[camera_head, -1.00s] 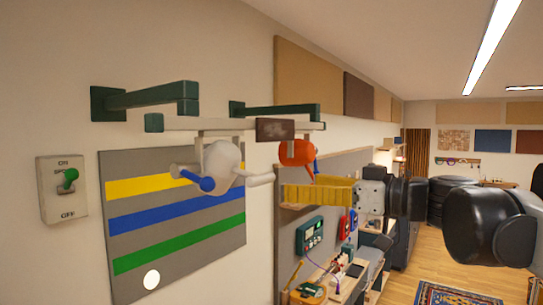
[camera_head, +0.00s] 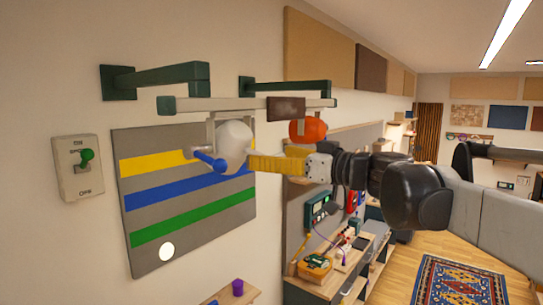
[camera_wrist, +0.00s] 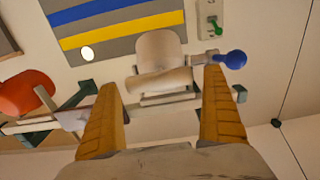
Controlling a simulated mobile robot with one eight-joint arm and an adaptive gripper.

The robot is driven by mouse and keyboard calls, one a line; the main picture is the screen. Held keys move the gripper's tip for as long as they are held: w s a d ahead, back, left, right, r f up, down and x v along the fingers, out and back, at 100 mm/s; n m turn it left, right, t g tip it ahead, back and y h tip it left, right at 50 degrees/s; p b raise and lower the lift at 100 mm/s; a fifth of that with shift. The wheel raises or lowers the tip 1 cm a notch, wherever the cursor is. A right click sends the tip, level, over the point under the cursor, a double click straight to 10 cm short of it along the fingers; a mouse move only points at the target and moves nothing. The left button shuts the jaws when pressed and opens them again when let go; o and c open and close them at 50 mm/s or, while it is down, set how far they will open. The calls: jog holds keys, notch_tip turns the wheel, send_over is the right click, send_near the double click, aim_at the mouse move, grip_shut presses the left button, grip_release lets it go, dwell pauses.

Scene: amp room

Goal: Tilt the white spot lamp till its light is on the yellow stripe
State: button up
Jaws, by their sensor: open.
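The white spot lamp (camera_head: 235,142) hangs under a wall rail, with a blue-tipped handle (camera_head: 210,162) at its left. In the wrist view the lamp (camera_wrist: 158,52) is upside down and its blue knob (camera_wrist: 232,60) is beyond the right fingertip. My gripper (camera_head: 252,164) is open, its yellow fingers close beside the lamp; whether they touch is unclear. In the wrist view the lamp lies beyond the gap between the fingertips (camera_wrist: 166,75). The yellow stripe (camera_head: 150,163) is the top stripe on the grey board (camera_head: 142,265). A round light spot (camera_head: 166,251) is below the green stripe (camera_head: 160,232).
An orange lamp (camera_head: 307,130) hangs right of the white one, close above my gripper. The rail (camera_head: 230,104) and green brackets (camera_head: 160,78) are overhead. A green-levered switch (camera_head: 85,160) is on the wall at left. A cluttered bench (camera_head: 345,270) stands below right.

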jog(key=c, duration=1.4)
jog(key=shift+w+a+f+t+y+b, duration=0.3)
jog(key=shift+a+f+y+b, duration=0.1)
jog(key=shift+f+b, duration=1)
jog(key=shift+w+a+f+t+y+b, duration=0.35)
jog(key=shift+f+b, duration=0.7)
jog(key=shift+b, duration=0.6)
jog(key=shift+w+a+f+t+y+b, duration=0.25)
jog(key=shift+a+f+y+b, duration=0.15)
jog(key=shift+f+b, duration=1)
jog(key=shift+a+r, duration=0.1)
jog(key=shift+r, duration=0.05)
jog(key=o, duration=1.4)
jog(key=shift+w+a, duration=0.1)
